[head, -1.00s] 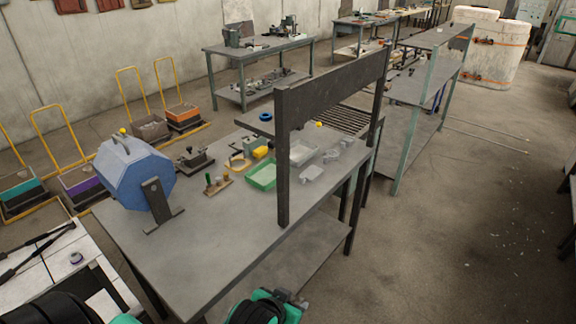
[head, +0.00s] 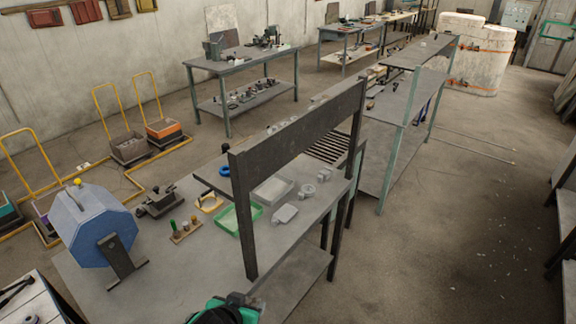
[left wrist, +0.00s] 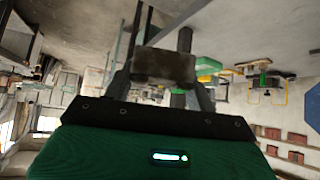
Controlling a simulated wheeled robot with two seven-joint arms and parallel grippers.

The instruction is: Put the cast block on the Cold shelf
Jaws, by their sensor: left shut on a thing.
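The cast block (left wrist: 163,66) is a dull grey block with rough edges, seen in the left wrist view. My left gripper (left wrist: 163,82) is shut on it, with a finger at each side. In the head view only a green and black part of my left gripper (head: 236,303) shows at the bottom edge, and the block cannot be made out there. My right gripper is not in view. No readable Cold label shows, so I cannot tell which shelf is the Cold one.
A grey bench (head: 190,262) with a dark upright frame (head: 300,130) stands close in front. It carries a blue drum (head: 92,225), a green tray (head: 237,217) and small tools. A teal-legged shelf rack (head: 390,150) stands behind it.

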